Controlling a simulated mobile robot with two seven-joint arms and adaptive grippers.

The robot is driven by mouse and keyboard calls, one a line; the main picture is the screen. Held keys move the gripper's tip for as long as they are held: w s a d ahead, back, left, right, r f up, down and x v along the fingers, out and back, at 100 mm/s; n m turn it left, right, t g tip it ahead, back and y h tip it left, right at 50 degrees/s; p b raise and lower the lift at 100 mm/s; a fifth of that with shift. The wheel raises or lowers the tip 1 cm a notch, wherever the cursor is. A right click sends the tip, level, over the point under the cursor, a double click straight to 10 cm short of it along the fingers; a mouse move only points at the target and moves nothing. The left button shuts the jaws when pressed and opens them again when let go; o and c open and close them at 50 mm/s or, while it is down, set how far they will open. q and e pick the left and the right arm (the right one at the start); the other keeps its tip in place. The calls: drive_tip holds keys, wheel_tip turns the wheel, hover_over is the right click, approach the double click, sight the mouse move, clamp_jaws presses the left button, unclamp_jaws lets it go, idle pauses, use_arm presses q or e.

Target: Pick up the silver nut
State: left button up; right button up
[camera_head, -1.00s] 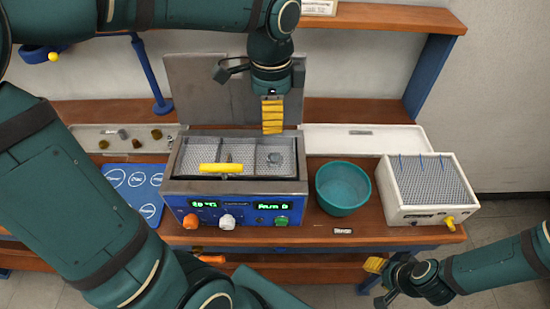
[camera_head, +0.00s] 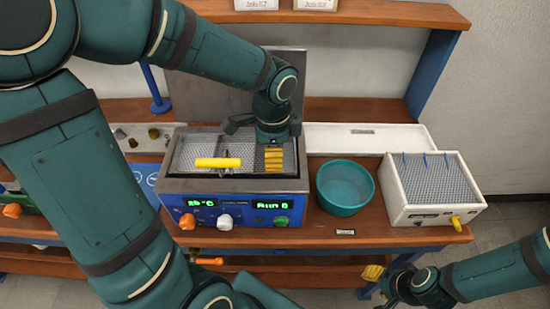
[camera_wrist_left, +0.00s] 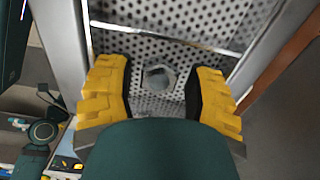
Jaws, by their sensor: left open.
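The silver nut (camera_wrist_left: 159,77) lies on a perforated metal surface in the left wrist view, between my open yellow fingers and apart from both. In the head view the nut is hidden behind my left gripper (camera_head: 274,158), which reaches down into the right compartment of the metal basin on the blue testbench unit (camera_head: 235,207). The left gripper (camera_wrist_left: 161,95) is open and empty. My right gripper (camera_head: 374,280) is at the lower right, away from the unit; its jaw opening is unclear.
A yellow handle (camera_head: 217,162) lies across the basin's left part. A teal bowl (camera_head: 345,188) stands right of the unit, then a white box with a mesh top (camera_head: 434,185). A raised grey lid (camera_head: 215,103) is behind the basin. A light tray (camera_head: 140,137) with small parts is at left.

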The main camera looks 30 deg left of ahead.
use_arm(q)
drive_tip(key=shift+f, duration=0.2)
clamp_jaws()
drive_tip(key=shift+r, duration=0.1)
